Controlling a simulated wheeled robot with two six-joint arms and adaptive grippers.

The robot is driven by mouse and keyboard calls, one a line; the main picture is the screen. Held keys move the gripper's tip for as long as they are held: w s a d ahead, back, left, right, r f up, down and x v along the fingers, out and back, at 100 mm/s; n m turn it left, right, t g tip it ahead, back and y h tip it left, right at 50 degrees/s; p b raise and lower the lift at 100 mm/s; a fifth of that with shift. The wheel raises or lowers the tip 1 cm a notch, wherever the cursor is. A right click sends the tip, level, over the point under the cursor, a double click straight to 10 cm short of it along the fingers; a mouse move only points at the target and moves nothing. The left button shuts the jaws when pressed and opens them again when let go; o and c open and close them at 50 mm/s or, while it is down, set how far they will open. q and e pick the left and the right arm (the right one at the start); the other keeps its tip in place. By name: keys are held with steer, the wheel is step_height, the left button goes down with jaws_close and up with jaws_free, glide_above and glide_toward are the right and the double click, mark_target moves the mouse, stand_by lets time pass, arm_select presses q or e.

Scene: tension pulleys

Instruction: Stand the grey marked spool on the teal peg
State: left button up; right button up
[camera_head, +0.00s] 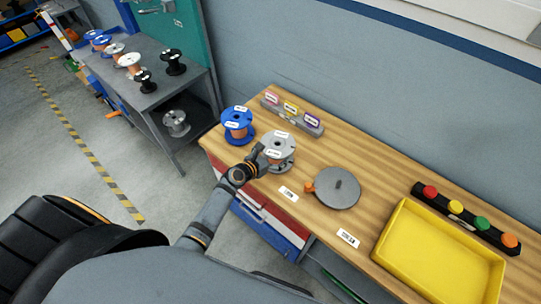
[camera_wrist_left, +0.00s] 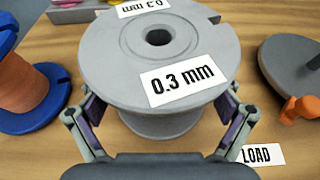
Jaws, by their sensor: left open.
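The grey spool (camera_head: 279,141) stands upright on the wooden bench, with white labels on its top flange. In the left wrist view the spool (camera_wrist_left: 120,62) fills the middle, and its near label reads "0.3 mm". My left gripper (camera_head: 263,160) is at the spool's near side. In the wrist view its open fingers (camera_wrist_left: 163,112) are on either side of the spool, below the top flange. Whether they touch it is unclear. I see no clearly teal peg. A grey disc (camera_head: 338,189) with a short grey centre post and an orange knob is to the right. My right gripper is not in view.
A blue spool (camera_head: 237,121) with orange winding stands close left of the grey one. A label block (camera_head: 292,112) is behind. A yellow tray (camera_head: 435,262) and a strip of coloured buttons (camera_head: 456,208) are at right. A side table (camera_head: 150,95) holds several spools.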

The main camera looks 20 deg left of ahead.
arm_select(q)
steer(key=v, duration=1.1)
steer(key=shift+s+r, duration=0.2)
steer(key=shift+s, duration=0.1)
